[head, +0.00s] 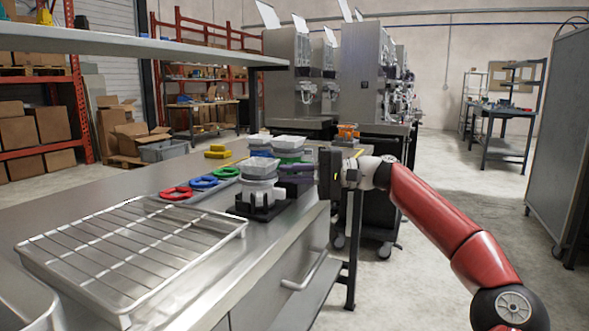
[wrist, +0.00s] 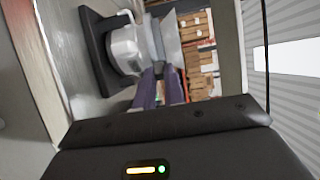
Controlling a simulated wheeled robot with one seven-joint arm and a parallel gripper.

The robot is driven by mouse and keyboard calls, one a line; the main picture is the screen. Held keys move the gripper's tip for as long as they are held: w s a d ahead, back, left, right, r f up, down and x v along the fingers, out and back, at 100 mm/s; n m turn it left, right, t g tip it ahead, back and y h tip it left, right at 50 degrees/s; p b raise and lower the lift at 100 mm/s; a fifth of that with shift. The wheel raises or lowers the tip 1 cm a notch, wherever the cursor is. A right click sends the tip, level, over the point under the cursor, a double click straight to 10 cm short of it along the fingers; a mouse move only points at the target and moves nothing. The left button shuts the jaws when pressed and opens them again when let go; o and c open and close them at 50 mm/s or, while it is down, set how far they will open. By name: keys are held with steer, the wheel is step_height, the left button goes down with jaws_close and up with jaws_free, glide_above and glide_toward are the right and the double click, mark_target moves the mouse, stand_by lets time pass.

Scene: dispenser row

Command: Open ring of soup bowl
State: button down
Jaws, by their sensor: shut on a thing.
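The soup bowl (head: 258,190) is white and stands upright in a black holder (head: 264,209) near the counter's right edge. Grey and pale pieces, apparently its ring (head: 259,179) and a square top (head: 262,165), sit above it. The bowl shows sideways in the wrist view (wrist: 126,50), with the grey ring (wrist: 151,40) beside it. My gripper (head: 295,173) reaches in from the right with purple fingers, level with the ring. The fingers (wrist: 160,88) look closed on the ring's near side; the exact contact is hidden.
A wire rack tray (head: 130,245) lies on the counter at the front left. Red (head: 176,193), blue (head: 204,182) and green (head: 226,172) rings lie behind it. More containers stand behind the bowl. A shelf (head: 130,42) overhangs the counter.

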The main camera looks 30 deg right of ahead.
steer(key=shift+w, duration=0.15)
steer(key=c, duration=1.5)
jaws_free()
steer(key=shift+o, duration=0.2)
